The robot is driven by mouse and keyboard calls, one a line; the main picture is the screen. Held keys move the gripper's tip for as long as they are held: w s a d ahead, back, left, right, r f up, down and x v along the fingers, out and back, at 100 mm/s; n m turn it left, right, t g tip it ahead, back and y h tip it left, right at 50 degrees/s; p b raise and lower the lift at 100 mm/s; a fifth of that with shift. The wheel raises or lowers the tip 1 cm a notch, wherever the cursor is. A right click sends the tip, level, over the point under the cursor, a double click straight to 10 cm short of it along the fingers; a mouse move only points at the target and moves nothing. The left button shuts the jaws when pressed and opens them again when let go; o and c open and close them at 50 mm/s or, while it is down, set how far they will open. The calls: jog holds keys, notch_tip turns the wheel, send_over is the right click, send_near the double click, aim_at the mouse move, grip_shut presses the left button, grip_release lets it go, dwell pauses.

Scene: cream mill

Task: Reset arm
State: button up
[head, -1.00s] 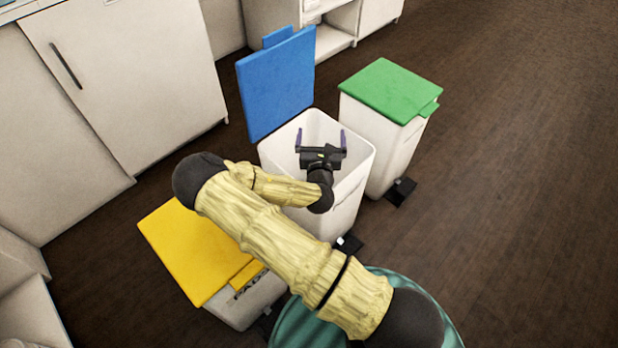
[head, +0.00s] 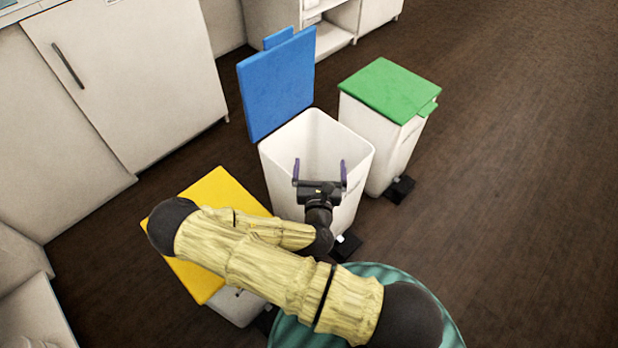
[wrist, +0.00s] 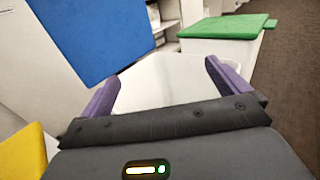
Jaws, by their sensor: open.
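My gripper (head: 320,173) is open, with its two purple fingers apart and nothing between them. In the head view it is over the front part of the white bin (head: 352,148) with the raised blue lid (head: 277,84). My arm is folded back towards my base. In the wrist view the gripper (wrist: 160,88) points at the bin's opening (wrist: 165,70), and the blue lid (wrist: 95,35) stands up at the upper left. The inside of the bin that shows looks empty; the lower part is hidden by my gripper.
A bin with a shut green lid (head: 388,90) stands at the right. A bin with a shut yellow lid (head: 218,192) stands at the left, partly under my arm. White cabinets (head: 130,80) line the upper left. The dark wood floor (head: 500,180) at the right is clear.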

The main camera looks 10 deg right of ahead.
dwell(0.5)
jog(key=s+d+f+m+g+h, duration=0.3)
jog(key=m+g, duration=0.5)
jog(key=m, duration=0.6)
jog(key=s+r+m+g+y, duration=0.3)
jog(key=s+r+m, duration=0.3)
jog(key=r+m, duration=0.35)
jog(key=s+r+m+g+y, duration=0.45)
jog(key=r+m, duration=0.35)
jog(key=m, duration=0.2)
notch_tip(320, 180, up, 33)
jog(key=p, duration=3.3)
jog(key=shift+s+d+r+h+p, duration=0.15)
jog(key=shift+s+h+p, duration=0.2)
jog(key=shift+s+p, duration=0.05)
